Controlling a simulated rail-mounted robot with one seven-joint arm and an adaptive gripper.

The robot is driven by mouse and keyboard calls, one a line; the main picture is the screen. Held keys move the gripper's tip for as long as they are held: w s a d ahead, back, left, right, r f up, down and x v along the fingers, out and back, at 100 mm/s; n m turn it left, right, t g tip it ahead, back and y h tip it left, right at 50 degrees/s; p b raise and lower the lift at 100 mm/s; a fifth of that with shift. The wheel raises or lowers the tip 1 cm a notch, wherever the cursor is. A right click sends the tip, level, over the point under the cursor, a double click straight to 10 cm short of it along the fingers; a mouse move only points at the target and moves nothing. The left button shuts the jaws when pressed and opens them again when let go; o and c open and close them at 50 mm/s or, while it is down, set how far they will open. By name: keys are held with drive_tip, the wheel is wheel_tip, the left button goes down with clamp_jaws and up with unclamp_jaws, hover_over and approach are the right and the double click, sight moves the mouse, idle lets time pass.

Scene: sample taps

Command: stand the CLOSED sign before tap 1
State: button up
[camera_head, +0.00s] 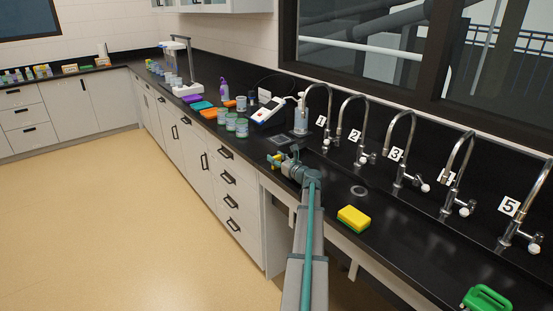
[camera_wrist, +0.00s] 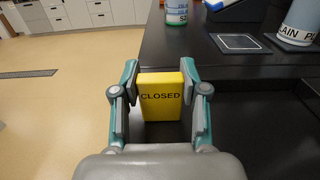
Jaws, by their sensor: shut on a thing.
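The yellow CLOSED sign (camera_wrist: 160,100) is upright between the fingers of my gripper (camera_wrist: 160,76) in the wrist view, its black lettering facing the camera. My gripper is shut on its two sides. In the head view, my gripper (camera_head: 285,162) is over the front edge of the counter, and only a small yellow part of the sign (camera_head: 275,160) shows. I cannot tell whether the sign's foot touches the counter. Tap 1 (camera_head: 330,105) is a tall curved metal tap at the back wall, to the right of and behind my gripper, with a "1" label (camera_head: 321,121).
Taps 2 (camera_head: 341,115) to 5 stand in a row to the right. A yellow-green sponge (camera_head: 353,218) lies on the black counter (camera_head: 395,225), near a round drain (camera_head: 359,190). A dispenser bottle (camera_head: 300,117) and white-blue instrument (camera_head: 268,110) stand left of tap 1. Jars (camera_head: 231,122) stand further left.

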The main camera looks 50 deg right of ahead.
drive_tip(key=o, duration=1)
drive_tip(key=shift+f, duration=0.1)
drive_tip(key=v, duration=0.3)
drive_tip(key=b+v, duration=0.1)
drive_tip(key=v, duration=0.3)
drive_tip(key=shift+s+r, duration=0.25)
drive_tip(key=shift+s, duration=0.05)
